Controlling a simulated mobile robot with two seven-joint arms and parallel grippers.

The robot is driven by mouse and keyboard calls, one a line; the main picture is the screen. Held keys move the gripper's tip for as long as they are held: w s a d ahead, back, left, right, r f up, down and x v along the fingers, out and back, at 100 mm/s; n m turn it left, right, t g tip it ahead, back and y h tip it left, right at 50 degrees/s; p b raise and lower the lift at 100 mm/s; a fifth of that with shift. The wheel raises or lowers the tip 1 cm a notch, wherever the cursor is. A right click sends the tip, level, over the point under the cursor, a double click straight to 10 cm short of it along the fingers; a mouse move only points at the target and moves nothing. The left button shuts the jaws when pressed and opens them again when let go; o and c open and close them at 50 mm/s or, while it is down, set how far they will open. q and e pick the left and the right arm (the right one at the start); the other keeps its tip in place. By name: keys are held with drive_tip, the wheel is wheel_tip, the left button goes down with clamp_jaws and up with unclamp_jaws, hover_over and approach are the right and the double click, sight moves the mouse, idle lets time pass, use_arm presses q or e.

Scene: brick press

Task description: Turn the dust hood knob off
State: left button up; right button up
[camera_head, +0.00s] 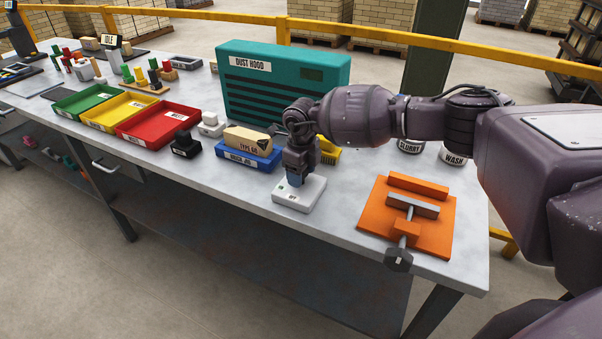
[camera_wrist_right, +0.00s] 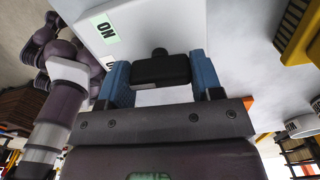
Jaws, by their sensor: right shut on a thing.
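The dust hood (camera_head: 318,92) is a teal louvred box with a label, standing at the back of the bench. In front of it is a white switch box (camera_head: 311,192) with a green label and an "OFF" label. The wrist view shows this white box (camera_wrist_right: 155,20) with its green "ON" label; the other label is partly hidden. My right gripper (camera_head: 295,180) points down onto the box. Its blue fingers are shut on the black knob (camera_wrist_right: 160,69), one on each side. A small round nub sticks out from the knob.
An orange clamp fixture (camera_head: 433,225) lies right of the box. A blue tray (camera_head: 262,161) with a tan brick and a black block (camera_head: 185,145) are to the left. Red (camera_head: 150,143), yellow and green bins stand farther left. Labelled tubs (camera_head: 455,158) are behind the clamp.

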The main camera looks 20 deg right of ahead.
drive_tip(key=shift+r+n, duration=0.1)
drive_tip(key=shift+n, duration=0.5)
drive_tip(key=o, duration=0.9)
wheel_tip(320, 180, up, 11)
drive_tip(key=shift+f, duration=0.1)
idle(0.5)
